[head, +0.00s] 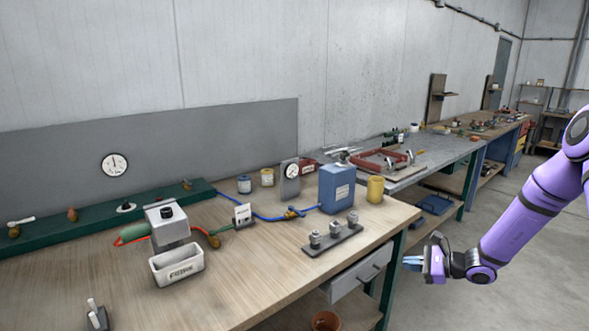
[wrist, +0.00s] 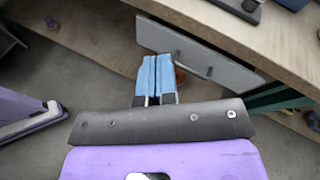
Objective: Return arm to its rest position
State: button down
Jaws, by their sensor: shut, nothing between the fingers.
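My purple arm reaches in from the right side of the head view. My gripper (head: 411,263) is in front of the near workbench's right end, below the level of its top and beside the drawer. In the wrist view my gripper (wrist: 156,62) shows two blue fingers pressed together with nothing between them. The fingers point toward the grey drawer front (wrist: 188,53) under the bench edge; the picture does not clearly show whether they touch anything, but in the head view a gap shows between them and the drawer.
The drawer (head: 360,275) juts below the top. Open floor (head: 480,215) lies to the right.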

jog(key=s+a+r+n+g+h, duration=0.2)
jog(key=s+a+r+n+g, duration=0.15)
jog(key=s+r+n, duration=0.6)
jog(key=s+a+r+n+g+h, duration=0.35)
jog(key=s+r, duration=0.25)
jog(key=r, duration=0.8)
jog(key=s+d+r+n+t+h, duration=0.1)
jog(key=s+r+n+h, duration=0.1)
jog(key=s+r, duration=0.2)
jog(key=s+d+r+n+t+h, duration=0.1)
jog(key=s+r, duration=0.3)
jog(key=s, duration=0.6)
jog(key=s+d+r+n+t+h, duration=0.1)
jog(key=s+r+n+t+h, duration=0.2)
jog(key=s, duration=0.4)
jog(key=shift+s+r+n+h, duration=0.35)
jog(key=shift+r+n+h, duration=0.05)
jog(key=shift+n+h, duration=0.1)
jog(key=shift+d, duration=0.1)
